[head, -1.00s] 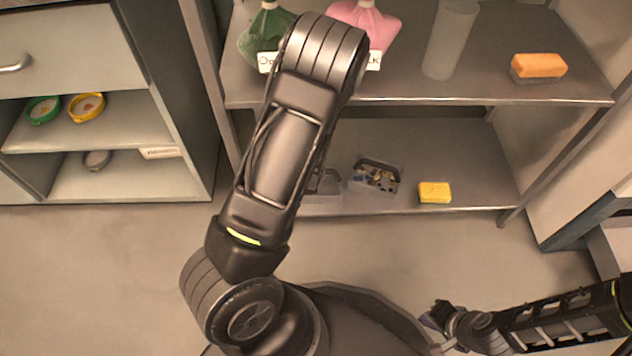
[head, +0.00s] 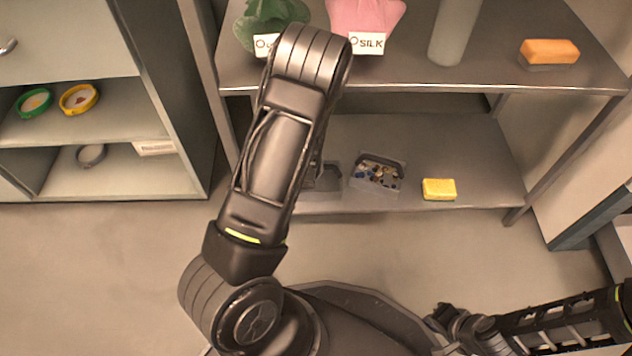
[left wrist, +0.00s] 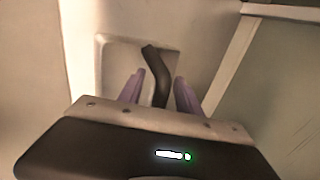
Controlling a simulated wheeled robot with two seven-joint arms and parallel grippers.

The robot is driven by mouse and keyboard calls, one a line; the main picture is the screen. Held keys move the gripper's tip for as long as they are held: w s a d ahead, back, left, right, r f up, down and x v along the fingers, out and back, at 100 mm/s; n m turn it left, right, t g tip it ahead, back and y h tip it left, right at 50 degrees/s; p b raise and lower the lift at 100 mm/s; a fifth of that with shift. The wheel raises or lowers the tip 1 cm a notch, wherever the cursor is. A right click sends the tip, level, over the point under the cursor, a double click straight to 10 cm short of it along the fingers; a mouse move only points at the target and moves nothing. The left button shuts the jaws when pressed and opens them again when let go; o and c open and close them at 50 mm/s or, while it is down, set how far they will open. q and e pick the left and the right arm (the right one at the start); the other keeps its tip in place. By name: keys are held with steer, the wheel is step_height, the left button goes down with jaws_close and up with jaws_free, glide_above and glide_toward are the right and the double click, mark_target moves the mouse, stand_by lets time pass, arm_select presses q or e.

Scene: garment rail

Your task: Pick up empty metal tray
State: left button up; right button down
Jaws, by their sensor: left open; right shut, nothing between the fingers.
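A grey tray (head: 328,180), likely the empty metal one, sits on the lower shelf, mostly hidden behind my left arm; its inside cannot be seen well. In the left wrist view a pale tray-like thing (left wrist: 115,62) with a dark upright handle (left wrist: 157,75) lies ahead. My left gripper (left wrist: 160,82) is open, its purple fingertips on either side of that handle; contact cannot be told. The left gripper is hidden by the arm in the head view. My right gripper (head: 438,316) is shut and empty at the lower right, away from the shelves.
A second tray (head: 396,187) filled with small bits stands right of the first. A yellow block (head: 439,189) lies further right. The upper shelf (head: 400,72) overhangs with green and pink bags, a grey cylinder (head: 455,32) and an orange block (head: 549,51). A cabinet stands left.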

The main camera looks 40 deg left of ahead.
stand_by(0.6)
arm_select(q)
jaws_close()
stand_by(0.5)
